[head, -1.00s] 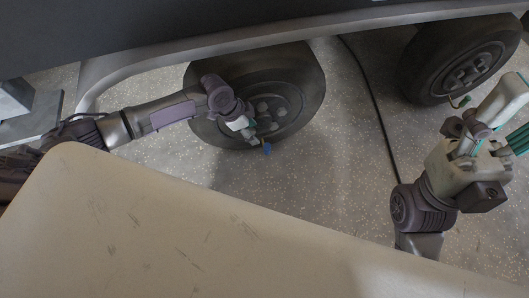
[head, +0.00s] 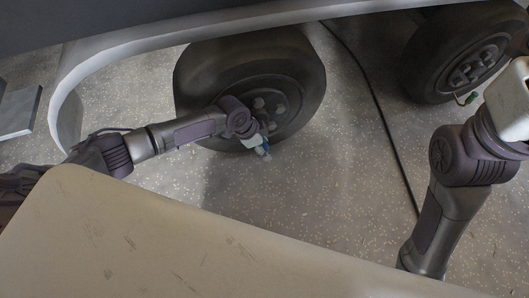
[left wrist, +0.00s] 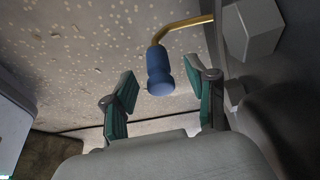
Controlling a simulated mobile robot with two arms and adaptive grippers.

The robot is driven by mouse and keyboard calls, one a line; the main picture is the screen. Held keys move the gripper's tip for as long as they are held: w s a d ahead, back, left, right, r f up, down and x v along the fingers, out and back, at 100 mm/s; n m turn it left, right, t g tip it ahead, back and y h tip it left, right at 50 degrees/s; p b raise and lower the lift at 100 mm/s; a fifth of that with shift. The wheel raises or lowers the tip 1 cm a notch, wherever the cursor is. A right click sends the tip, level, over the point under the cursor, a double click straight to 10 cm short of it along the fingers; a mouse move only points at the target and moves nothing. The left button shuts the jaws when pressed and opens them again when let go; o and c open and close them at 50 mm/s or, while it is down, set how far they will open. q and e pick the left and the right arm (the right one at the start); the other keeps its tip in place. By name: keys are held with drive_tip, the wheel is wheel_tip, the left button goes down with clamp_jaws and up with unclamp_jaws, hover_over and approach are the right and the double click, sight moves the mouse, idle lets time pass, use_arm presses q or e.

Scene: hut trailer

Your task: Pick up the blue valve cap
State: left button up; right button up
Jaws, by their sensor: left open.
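The blue valve cap (left wrist: 159,72) sits on the end of a bent brass valve stem (left wrist: 184,25) in the left wrist view. In the head view a small bit of blue shows at my left gripper (head: 263,150), low on the near wheel (head: 285,95). My left gripper (left wrist: 161,76) is open, with one teal finger on each side of the cap as seen by the wrist camera. A gap shows on both sides, and how deep the cap lies between the fingers is unclear. Only the pale body of my right gripper shows at the right edge of the head view; its fingers are out of frame.
A beige table top (head: 190,245) fills the lower left of the head view. A second wheel (head: 465,55) stands at the upper right, with a small green-tipped stem (head: 472,98). A dark cable (head: 375,95) runs over the speckled floor. A grey block (left wrist: 255,30) is close to the stem.

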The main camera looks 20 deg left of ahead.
use_arm(q)
drive_tip(key=shift+w+d+f, duration=0.1)
drive_tip(key=shift+f, duration=0.25)
drive_tip(key=c, duration=0.9)
